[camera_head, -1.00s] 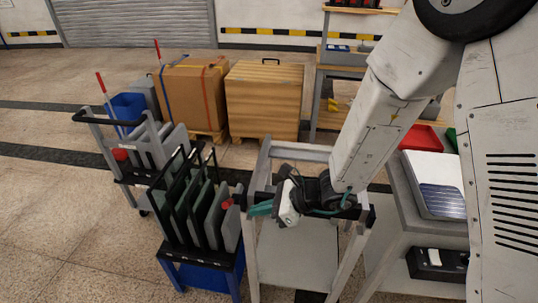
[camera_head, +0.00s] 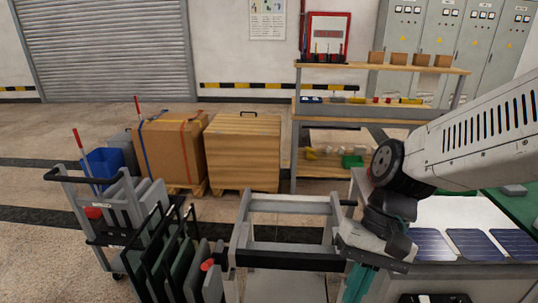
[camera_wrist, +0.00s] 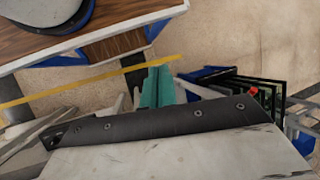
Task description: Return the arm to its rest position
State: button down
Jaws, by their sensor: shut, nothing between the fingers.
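My arm reaches in from the right edge in the head view. My gripper (camera_head: 357,284) points down with its teal fingers close together, in front of the grey frame stand (camera_head: 290,206). In the wrist view the teal fingers (camera_wrist: 157,88) are shut with nothing between them. The fingertips are partly cut by the bottom edge in the head view.
A rack of dark panels (camera_head: 165,258) stands to the left of the stand, with a grey cart (camera_head: 75,205) behind it. A white table (camera_head: 455,213) with blue solar cells (camera_head: 475,243) is at right. Crates (camera_head: 242,150) and a shelf bench (camera_head: 380,68) stand behind.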

jog(key=s+d+r+t+h, duration=0.3)
jog(key=d+r+t, duration=0.2)
jog(key=d+r, duration=0.3)
jog(key=shift+s+d+r+n+t+h, duration=0.3)
jog(key=shift+s+d+h, duration=0.1)
jog(key=shift+d, duration=1.9)
